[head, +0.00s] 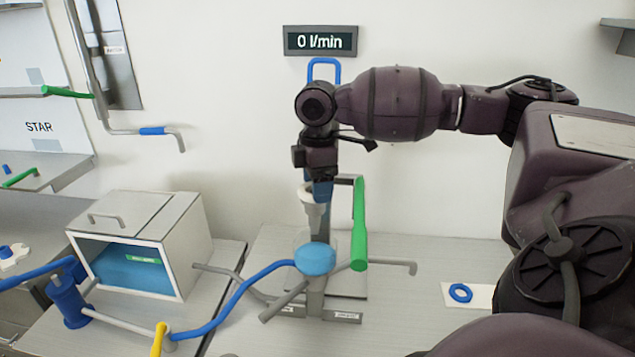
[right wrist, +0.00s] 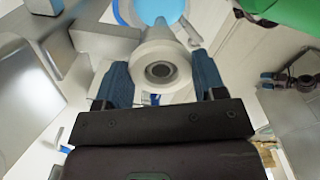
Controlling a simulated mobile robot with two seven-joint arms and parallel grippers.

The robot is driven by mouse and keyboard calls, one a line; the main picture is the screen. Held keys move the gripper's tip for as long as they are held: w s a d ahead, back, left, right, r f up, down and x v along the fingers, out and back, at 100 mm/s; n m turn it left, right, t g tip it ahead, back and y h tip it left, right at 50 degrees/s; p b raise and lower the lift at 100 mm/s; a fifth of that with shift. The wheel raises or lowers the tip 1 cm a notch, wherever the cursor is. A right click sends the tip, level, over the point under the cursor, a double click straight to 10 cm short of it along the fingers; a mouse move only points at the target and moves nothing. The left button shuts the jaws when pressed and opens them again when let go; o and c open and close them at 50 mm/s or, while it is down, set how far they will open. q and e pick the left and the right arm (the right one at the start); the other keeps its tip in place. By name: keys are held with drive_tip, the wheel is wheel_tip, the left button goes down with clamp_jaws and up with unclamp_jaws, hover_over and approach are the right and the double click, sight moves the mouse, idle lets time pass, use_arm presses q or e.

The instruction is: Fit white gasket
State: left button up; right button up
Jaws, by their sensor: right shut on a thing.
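My right gripper (head: 318,190) points down at a pale grey funnel-shaped pipe end (head: 313,215) below the flow display. In the right wrist view its two blue fingers (right wrist: 163,80) stand on either side of a pale round ring with a dark hole, which appears to be the white gasket (right wrist: 160,72). The gripper is shut on it. The ring lies in line with the pipe end; I cannot clearly tell where the gasket stops and the pipe begins, or whether it is seated.
A green lever (head: 359,225) stands just right of the pipe end. A blue cap (head: 315,259) and bent pipes lie below. A metal box (head: 190,235) stands left. The display (head: 320,41) reads 0 l/min.

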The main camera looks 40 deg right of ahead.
drive_tip(key=shift+f, duration=0.1)
drive_tip(key=o, duration=1)
drive_tip(key=shift+r, duration=3.55)
